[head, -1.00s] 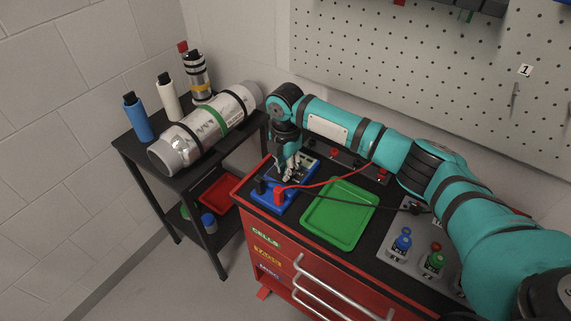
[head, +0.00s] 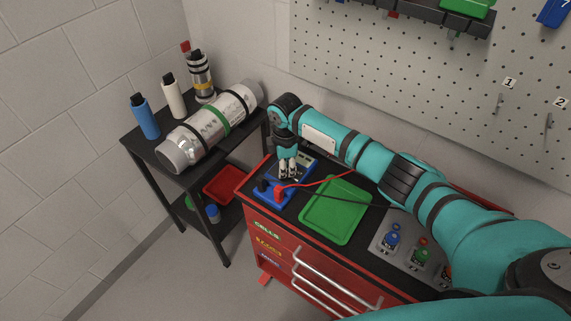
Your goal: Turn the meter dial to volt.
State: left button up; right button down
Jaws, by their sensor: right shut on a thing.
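The blue multimeter (head: 304,166) lies on the black top of the red tool cabinet, at its left end. A red plug (head: 279,193) and a black plug (head: 262,186) stand at its near end, with a red lead and a dark lead running right. My right gripper (head: 288,177) points down onto the middle of the meter, with its fingers shut at the dial's place. The fingers hide the dial, so I cannot read its setting. My left gripper is not in view.
A green tray (head: 336,209) lies right of the meter. A grey panel with blue and green terminals (head: 404,245) is further right. A black side table holds a large metal cylinder (head: 212,125) and several bottles. A pegboard (head: 430,80) stands behind.

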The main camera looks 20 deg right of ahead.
dwell(0.5)
jog(key=c, duration=1.3)
grip_release()
notch_tip(320, 180, up, 12)
jog(key=shift+r, duration=0.1)
